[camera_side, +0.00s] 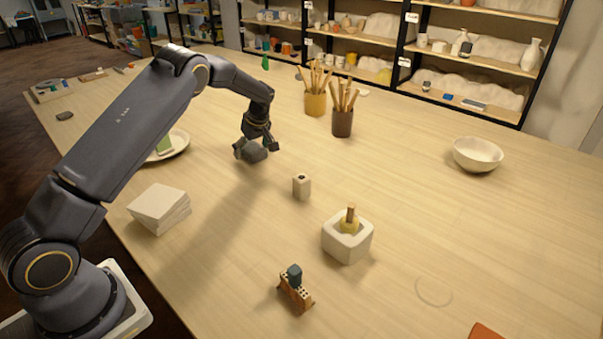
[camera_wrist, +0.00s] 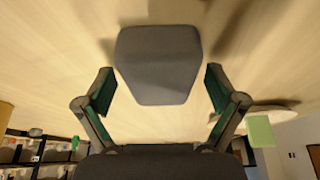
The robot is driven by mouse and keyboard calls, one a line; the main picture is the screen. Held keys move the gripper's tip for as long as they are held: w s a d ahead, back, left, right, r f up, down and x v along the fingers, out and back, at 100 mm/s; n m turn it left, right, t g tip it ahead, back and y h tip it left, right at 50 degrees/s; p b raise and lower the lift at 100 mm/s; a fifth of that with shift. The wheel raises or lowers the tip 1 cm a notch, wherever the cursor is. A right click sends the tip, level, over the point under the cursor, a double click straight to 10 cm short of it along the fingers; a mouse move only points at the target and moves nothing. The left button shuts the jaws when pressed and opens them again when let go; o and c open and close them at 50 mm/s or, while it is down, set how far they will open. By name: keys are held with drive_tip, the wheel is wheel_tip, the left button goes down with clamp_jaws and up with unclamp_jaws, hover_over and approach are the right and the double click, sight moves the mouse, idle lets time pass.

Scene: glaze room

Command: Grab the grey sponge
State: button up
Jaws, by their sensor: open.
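The grey sponge (camera_side: 254,153) lies on the table beneath my gripper (camera_side: 257,146) in the side view. In the wrist view, the grey sponge (camera_wrist: 158,62) is a smooth, blocky grey shape, seen ahead of and between the green-padded fingers of my gripper (camera_wrist: 159,80). The fingers are spread wide, with a visible gap on each side of the sponge. In the side view the fingers partly hide the sponge, and the exact height of the tips over the table is hard to tell.
A plate (camera_side: 181,151) with a green block (camera_side: 165,144) stands left of my gripper. White tiles (camera_side: 160,206) are stacked nearer. Brush pots (camera_side: 315,103) (camera_side: 342,122) stand behind right. A small beige block (camera_side: 302,186) and white square pot (camera_side: 347,242) are front right.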

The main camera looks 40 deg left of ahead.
drive_tip(key=c, duration=1)
drive_tip(key=shift+r, duration=0.1)
